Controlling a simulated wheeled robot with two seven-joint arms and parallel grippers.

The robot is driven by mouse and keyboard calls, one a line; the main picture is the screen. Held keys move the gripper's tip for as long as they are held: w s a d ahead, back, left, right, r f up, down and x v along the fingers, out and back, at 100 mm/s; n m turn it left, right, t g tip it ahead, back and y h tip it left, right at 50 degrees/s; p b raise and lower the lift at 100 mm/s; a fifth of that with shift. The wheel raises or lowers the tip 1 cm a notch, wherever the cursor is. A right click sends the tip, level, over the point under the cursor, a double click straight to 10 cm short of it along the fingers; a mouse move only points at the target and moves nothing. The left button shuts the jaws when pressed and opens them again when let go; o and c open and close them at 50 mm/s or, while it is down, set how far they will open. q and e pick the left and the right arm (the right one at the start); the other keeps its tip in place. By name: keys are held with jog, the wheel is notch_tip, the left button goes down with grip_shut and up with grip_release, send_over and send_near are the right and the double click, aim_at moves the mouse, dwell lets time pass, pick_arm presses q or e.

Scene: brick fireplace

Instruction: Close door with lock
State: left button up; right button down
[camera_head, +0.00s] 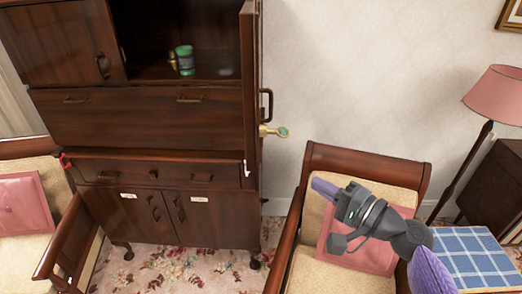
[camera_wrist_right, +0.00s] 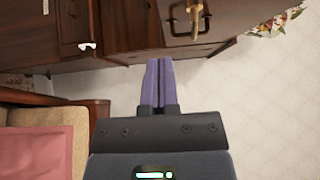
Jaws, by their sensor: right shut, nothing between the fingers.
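A dark wood cabinet (camera_head: 150,120) stands against the wall at left. Its upper right door (camera_head: 249,90) stands open, swung out and seen nearly edge-on. A dark handle (camera_head: 267,105) and a brass key with a greenish end (camera_head: 274,131) stick out from the door's right side. The handle (camera_wrist_right: 172,20) and the brass key also show at the top of the right wrist view. My right gripper (camera_head: 318,186) is shut and empty, over the chair, right of and below the key. Its purple fingers (camera_wrist_right: 158,64) lie together. My left gripper is not in view.
A wooden armchair (camera_head: 340,158) with a pink cushion stands below my right arm. Another armchair (camera_head: 85,225) is at left. A pink lamp (camera_head: 497,93) and a blue checked cloth (camera_head: 470,258) are at right. A green mug (camera_head: 185,60) sits inside the open compartment.

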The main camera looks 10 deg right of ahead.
jog(key=w+a+p, duration=0.3)
jog(key=w+a, duration=0.4)
jog(key=a, duration=0.1)
jog(key=shift+w+a+p, duration=0.15)
jog(key=shift+w+p, duration=0.2)
jog(key=shift+w, duration=0.05)
